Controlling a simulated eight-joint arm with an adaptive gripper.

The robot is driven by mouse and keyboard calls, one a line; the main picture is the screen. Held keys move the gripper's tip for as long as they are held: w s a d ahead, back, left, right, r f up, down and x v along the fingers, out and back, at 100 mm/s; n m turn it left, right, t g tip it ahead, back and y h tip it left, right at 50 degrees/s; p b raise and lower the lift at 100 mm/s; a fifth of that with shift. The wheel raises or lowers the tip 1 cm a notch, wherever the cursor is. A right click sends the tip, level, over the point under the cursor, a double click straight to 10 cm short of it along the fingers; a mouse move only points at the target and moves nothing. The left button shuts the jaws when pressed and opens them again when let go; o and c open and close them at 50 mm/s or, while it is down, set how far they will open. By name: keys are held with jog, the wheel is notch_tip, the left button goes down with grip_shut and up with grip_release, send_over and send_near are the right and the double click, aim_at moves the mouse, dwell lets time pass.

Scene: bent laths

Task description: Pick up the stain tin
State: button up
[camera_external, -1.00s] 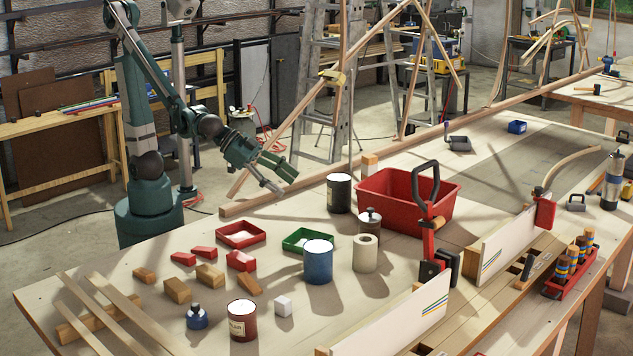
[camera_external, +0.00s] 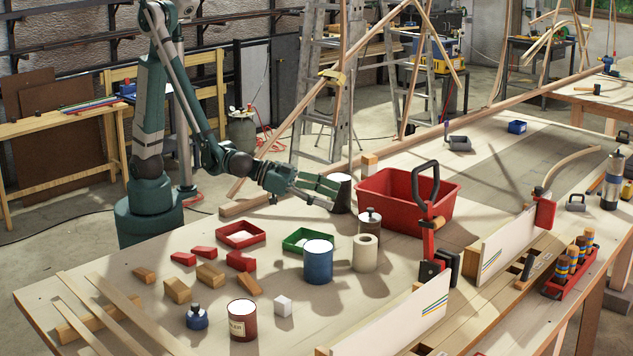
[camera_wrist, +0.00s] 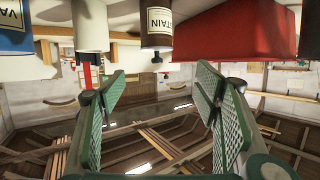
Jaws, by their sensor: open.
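The stain tin (camera_external: 344,197) is a dark cylinder with a pale top, standing on the bench just left of the red bin. In the wrist view the tin (camera_wrist: 157,38) is dark brown with a cream label reading STAIN, near the top edge and cut off by it. My gripper (camera_external: 334,198) is beside the tin's left side in the external view, its green fingers covering part of it. In the wrist view my gripper (camera_wrist: 159,78) has its fingers spread apart with nothing held between them. I cannot tell whether a finger touches the tin.
The red bin (camera_external: 390,205) stands close on the tin's right. A green tray (camera_external: 297,238) and a red tray (camera_external: 240,228) lie to the left.

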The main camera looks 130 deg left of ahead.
jog(key=t+y, duration=0.1)
send_near(372, 218)
jog(key=a, duration=0.1)
jog(key=shift+w+a+f, duration=0.2)
jog(key=shift+a+f, duration=0.3)
jog(key=shift+f, duration=0.2)
jog(key=shift+x, duration=1.3)
jog(key=shift+b+x, duration=0.75)
jog(key=shift+x, duration=1.8)
jog(key=shift+w+r, duration=0.15)
jog(key=shift+r, duration=0.05)
jog(key=c, duration=1.4)
